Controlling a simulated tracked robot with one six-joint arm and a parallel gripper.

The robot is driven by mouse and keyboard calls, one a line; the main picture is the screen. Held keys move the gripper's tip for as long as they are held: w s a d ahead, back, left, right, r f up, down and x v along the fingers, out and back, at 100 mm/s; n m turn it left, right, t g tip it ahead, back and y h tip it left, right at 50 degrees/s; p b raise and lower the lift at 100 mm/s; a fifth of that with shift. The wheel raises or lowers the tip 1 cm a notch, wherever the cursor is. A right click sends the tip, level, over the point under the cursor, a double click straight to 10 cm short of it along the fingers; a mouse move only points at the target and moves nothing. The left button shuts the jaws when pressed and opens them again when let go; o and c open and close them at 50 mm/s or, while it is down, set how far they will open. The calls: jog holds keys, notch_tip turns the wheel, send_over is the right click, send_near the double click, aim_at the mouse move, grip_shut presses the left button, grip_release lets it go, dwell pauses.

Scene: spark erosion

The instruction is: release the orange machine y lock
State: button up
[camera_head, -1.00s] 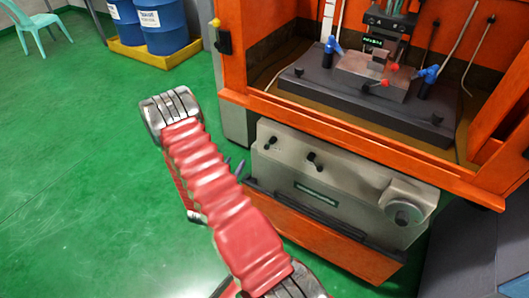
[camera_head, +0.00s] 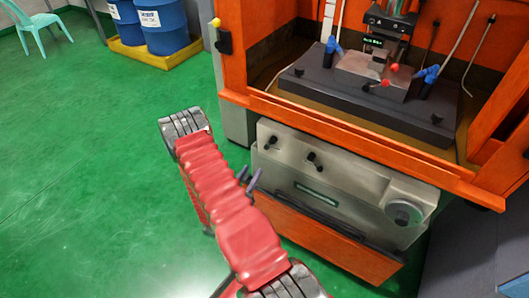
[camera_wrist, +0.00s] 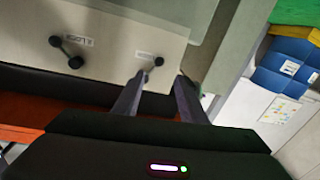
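The orange machine (camera_head: 375,138) has a beige front panel (camera_head: 300,173) with two small dark levers. The left lever (camera_head: 269,141) and the right lever (camera_head: 313,159) show in the head view. In the wrist view the picture is turned, so the left lever (camera_wrist: 155,64) appears right of the other lever (camera_wrist: 66,52). Each has a small white label beside it; the lettering is too small to tell which is the Y lock. My gripper (camera_wrist: 158,85) is open and empty, its fingertips spread near the left lever, not gripping it. In the head view its fingers (camera_head: 247,180) are just left of the panel.
A dark bar (camera_head: 315,213) runs below the panel, and a round handwheel (camera_head: 403,212) sits at its right. Blue drums (camera_head: 163,25) stand in a yellow tray (camera_head: 150,55) at the back left.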

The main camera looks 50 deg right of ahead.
aim_at(266, 149)
jog(key=x, duration=1.2)
jog(key=shift+d, duration=0.4)
jog(key=shift+c, duration=0.7)
grip_shut()
